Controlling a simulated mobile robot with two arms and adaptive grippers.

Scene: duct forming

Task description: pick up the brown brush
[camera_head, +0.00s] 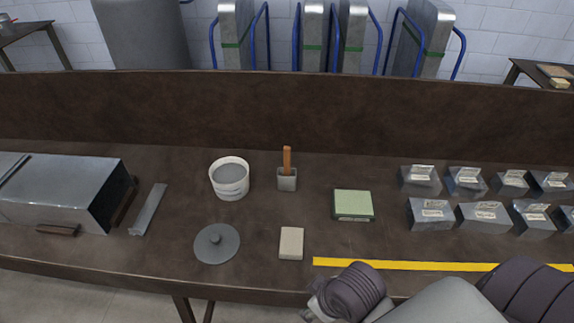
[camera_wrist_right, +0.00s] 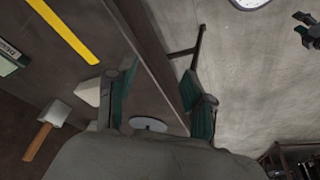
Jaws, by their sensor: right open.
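The brush (camera_head: 287,160) has a brown handle that stands up from a grey block-like part (camera_head: 287,181) near the middle of the table. In the right wrist view the brown handle (camera_wrist_right: 38,140) and the grey part (camera_wrist_right: 54,113) lie at the left edge. My right gripper (camera_wrist_right: 160,88) is open and empty, with its two green-padded fingers apart. It is near the table's front edge, well away from the brush. In the head view my right arm comes in at the bottom right. My left gripper does not show.
A white bucket (camera_head: 230,179) stands left of the brush, a green box (camera_head: 353,205) to its right. A beige block (camera_head: 291,243) and a round grey lid (camera_head: 217,243) lie in front. Metal duct pieces (camera_head: 431,214) stand right, a metal box (camera_head: 62,190) left. Yellow tape (camera_head: 420,265) marks the front.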

